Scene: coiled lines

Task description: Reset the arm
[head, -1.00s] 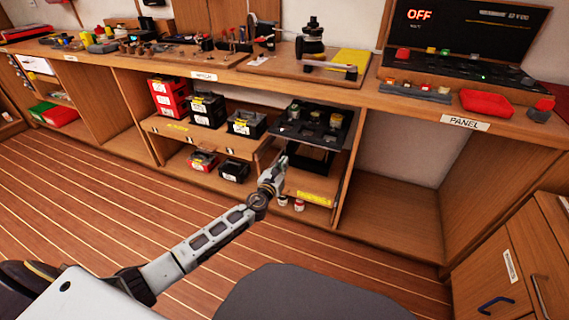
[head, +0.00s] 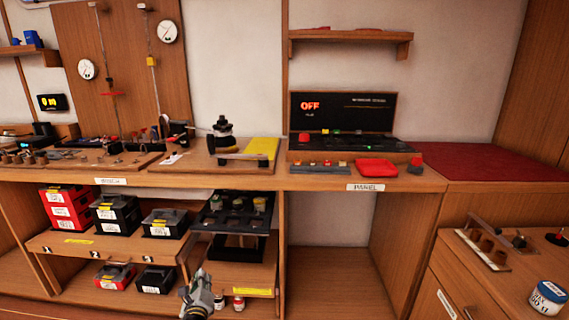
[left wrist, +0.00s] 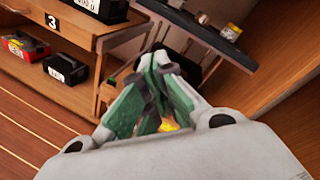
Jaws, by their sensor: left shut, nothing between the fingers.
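My left gripper (head: 200,280) shows at the bottom of the head view, in front of the lower shelf. Its fingers are closed together and hold nothing. In the left wrist view, the green finger pads (left wrist: 155,92) meet at their tips, below the edge of a dark tray. My right gripper is in neither view.
A dark tray (head: 208,226) with small jars sits on the shelf just behind my gripper. Black boxes (head: 118,222) and red boxes (head: 64,212) stand to its left. The bay under the panel (head: 330,285) is empty. Drawers (head: 440,290) stand at the right.

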